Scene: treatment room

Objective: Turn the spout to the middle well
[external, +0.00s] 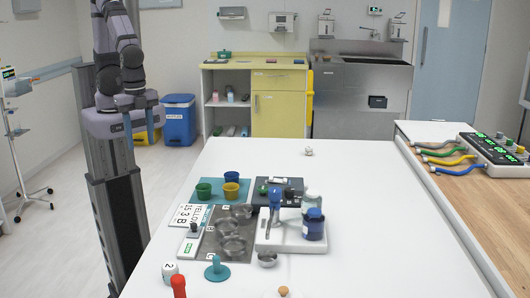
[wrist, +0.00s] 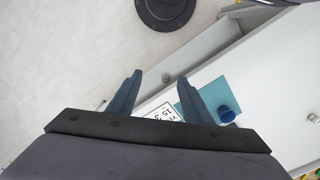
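My gripper (external: 140,124) is open and empty, raised in the air left of the white table; its two blue fingers also show apart in the wrist view (wrist: 157,97). A white stand (external: 291,243) on the table carries a blue-topped upright part (external: 274,198), a clear jar and a dark blue jar (external: 314,226). Which part is the spout is too small to tell. Clear round dishes (external: 232,246) lie in a row on a grey mat (external: 208,252) left of the stand; they may be the wells. My gripper is well apart from all of these.
Green, yellow and blue cups stand on a teal mat (external: 207,203). A printed card (external: 191,214), a teal knob (external: 217,269), a small metal bowl (external: 267,260) and a red peg (external: 178,286) are nearby. The table's right side (external: 390,230) is clear.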

